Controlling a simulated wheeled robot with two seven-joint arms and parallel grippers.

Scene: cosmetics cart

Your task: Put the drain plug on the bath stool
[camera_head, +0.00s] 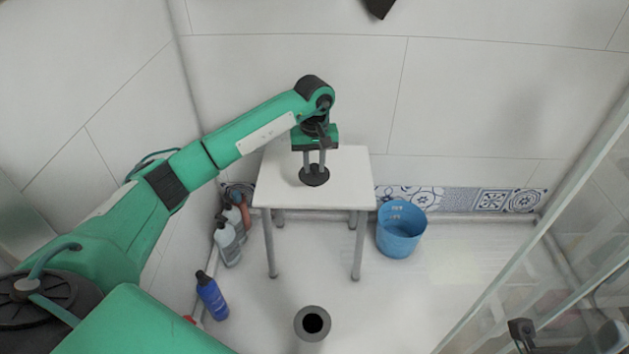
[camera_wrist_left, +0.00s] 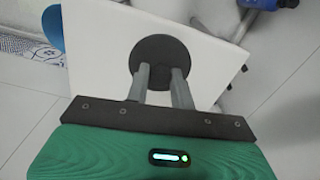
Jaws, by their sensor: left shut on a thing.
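The drain plug (camera_head: 314,176) is a flat black disc. My left gripper (camera_head: 314,168) is shut on it from above. The bath stool (camera_head: 345,190) is white with grey legs and stands against the back wall. The plug is over the stool's top; I cannot tell whether it touches the surface. In the left wrist view, the plug (camera_wrist_left: 160,58) is between my left fingertips (camera_wrist_left: 160,75), with the white stool top (camera_wrist_left: 100,50) behind it. My right gripper does not show clearly.
A blue bucket (camera_head: 401,230) stands right of the stool. Several bottles stand to its left, including a blue bottle (camera_head: 212,296). A grey round drain (camera_head: 312,323) is in the floor in front. A glass panel (camera_head: 540,250) rises at the right.

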